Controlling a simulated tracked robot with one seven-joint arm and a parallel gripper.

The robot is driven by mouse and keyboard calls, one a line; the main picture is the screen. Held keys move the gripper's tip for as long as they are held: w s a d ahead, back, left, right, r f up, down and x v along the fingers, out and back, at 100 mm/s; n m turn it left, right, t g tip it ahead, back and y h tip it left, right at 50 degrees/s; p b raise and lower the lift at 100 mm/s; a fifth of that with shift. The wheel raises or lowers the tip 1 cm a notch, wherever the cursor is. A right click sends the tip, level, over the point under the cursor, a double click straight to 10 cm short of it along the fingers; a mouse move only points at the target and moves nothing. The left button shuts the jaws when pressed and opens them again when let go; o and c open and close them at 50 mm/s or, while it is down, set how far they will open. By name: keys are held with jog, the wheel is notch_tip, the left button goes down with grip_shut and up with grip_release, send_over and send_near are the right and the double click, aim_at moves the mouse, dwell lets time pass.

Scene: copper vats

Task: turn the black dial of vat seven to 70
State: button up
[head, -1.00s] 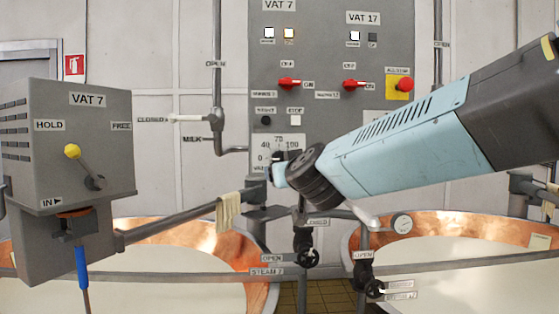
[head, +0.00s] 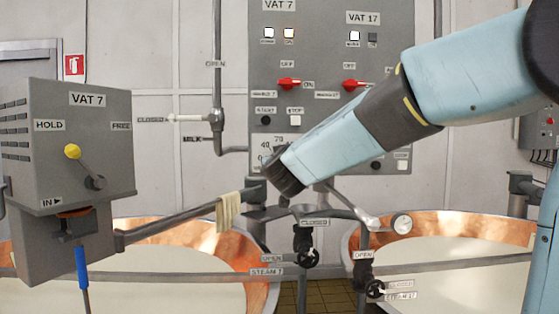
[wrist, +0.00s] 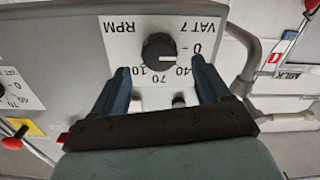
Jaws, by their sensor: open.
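The black dial (wrist: 160,48) of vat seven is a round knob on a white plate (wrist: 115,38) marked VAT 7 and RPM, upside down in the wrist view. I cannot tell how much depth lies between fingertips and panel. In the head view the plate (head: 265,142) shows only in part; my wrist hides the dial and the fingers.
The grey panel (head: 330,45) carries red switches (head: 289,83) and buttons above the dial. A pipe with a handle (head: 185,118) stands left of it. The VAT 7 box (head: 70,140), a rail with a cloth (head: 228,211), and two copper vats (head: 190,232) lie in front.

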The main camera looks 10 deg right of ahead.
jog(key=shift+w+d, duration=0.1)
jog(key=shift+w, duration=2.3)
jog(key=c, duration=1)
